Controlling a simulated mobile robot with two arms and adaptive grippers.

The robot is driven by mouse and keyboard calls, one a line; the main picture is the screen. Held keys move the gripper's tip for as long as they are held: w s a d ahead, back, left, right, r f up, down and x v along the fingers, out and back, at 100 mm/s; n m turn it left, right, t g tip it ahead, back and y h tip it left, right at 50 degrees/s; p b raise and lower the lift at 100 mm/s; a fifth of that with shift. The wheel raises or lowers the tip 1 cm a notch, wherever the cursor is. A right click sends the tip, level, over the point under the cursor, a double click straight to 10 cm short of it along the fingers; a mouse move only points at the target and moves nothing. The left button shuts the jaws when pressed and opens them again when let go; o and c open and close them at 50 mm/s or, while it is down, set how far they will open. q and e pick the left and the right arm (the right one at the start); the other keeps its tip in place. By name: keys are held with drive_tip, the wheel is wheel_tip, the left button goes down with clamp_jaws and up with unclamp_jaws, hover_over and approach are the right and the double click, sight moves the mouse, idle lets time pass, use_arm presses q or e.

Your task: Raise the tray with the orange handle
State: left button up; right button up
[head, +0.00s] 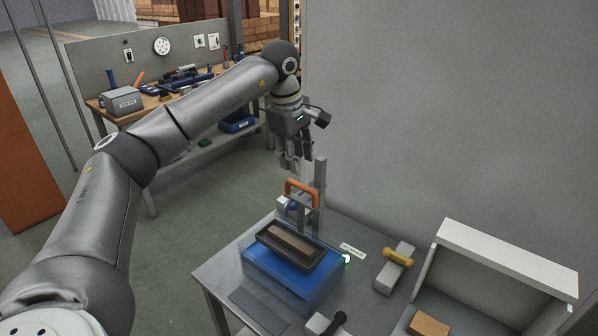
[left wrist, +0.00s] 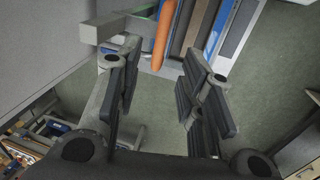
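The orange handle (head: 301,187) is an upright loop beside a grey post on the metal table. A dark tray (head: 270,243) with a brown brick (head: 292,243) sits on a blue block (head: 285,275) just in front of it. How the handle joins the tray is hard to see. My left gripper (head: 290,164) points down just above the handle, apart from it. In the left wrist view its fingers (left wrist: 163,95) are spread and empty, with the handle (left wrist: 164,38) ahead of them near the top edge. My right gripper is not in view.
The grey post (head: 320,185) stands close to my left gripper. A yellow-handled grey block (head: 394,268), a black-handled piece (head: 330,324) and a white open-fronted box (head: 505,262) stand on the right. A workbench (head: 185,95) with tools is behind. Wall borders the right side.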

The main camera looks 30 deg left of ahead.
use_arm(q)
drive_tip(key=shift+s+r, duration=0.25)
drive_tip(key=shift+r, duration=0.9)
drive_tip(key=shift+s+r, duration=0.2)
drive_tip(key=shift+r, duration=0.95)
